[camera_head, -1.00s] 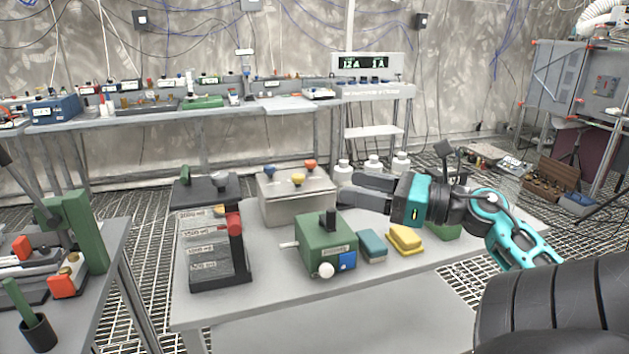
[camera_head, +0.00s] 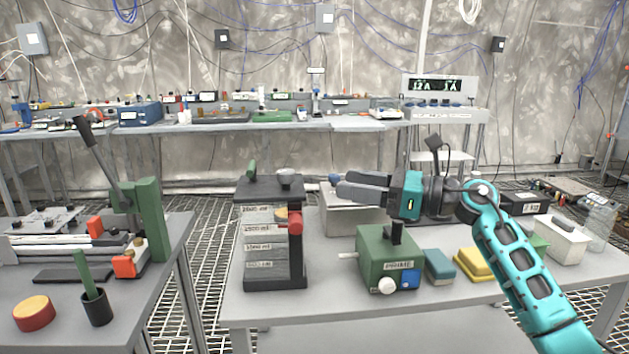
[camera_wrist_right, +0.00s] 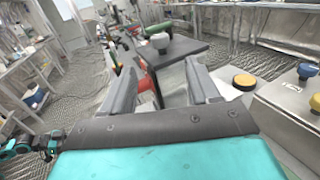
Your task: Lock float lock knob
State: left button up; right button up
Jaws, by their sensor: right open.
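The measuring stand (camera_head: 258,278) is a dark frame with volume labels on the right-hand table. A red knob (camera_head: 293,222) sits on its right upright, and a grey round knob (camera_head: 285,174) and a green peg (camera_head: 251,168) are on its top plate. I cannot tell which is the float lock knob. My right gripper (camera_head: 340,187) is open and empty, pointing left, to the right of the stand and apart from it. In the right wrist view my fingers (camera_wrist_right: 163,75) spread before the stand; its grey knob (camera_wrist_right: 159,41) and red part (camera_wrist_right: 146,85) show there. My left gripper is out of view.
A green box (camera_head: 375,258) with a black lever, a teal block (camera_head: 439,265) and a yellow block (camera_head: 474,264) stand along the front of the table. A gap with floor grating separates the left table (camera_head: 165,270).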

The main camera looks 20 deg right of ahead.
aim_at(285, 171)
jog(key=shift+g, duration=0.3)
jog(key=x, duration=1.3)
jog(key=shift+w+a+r, duration=0.2)
jog(key=shift+w+r, duration=0.05)
jog(key=shift+r, duration=0.05)
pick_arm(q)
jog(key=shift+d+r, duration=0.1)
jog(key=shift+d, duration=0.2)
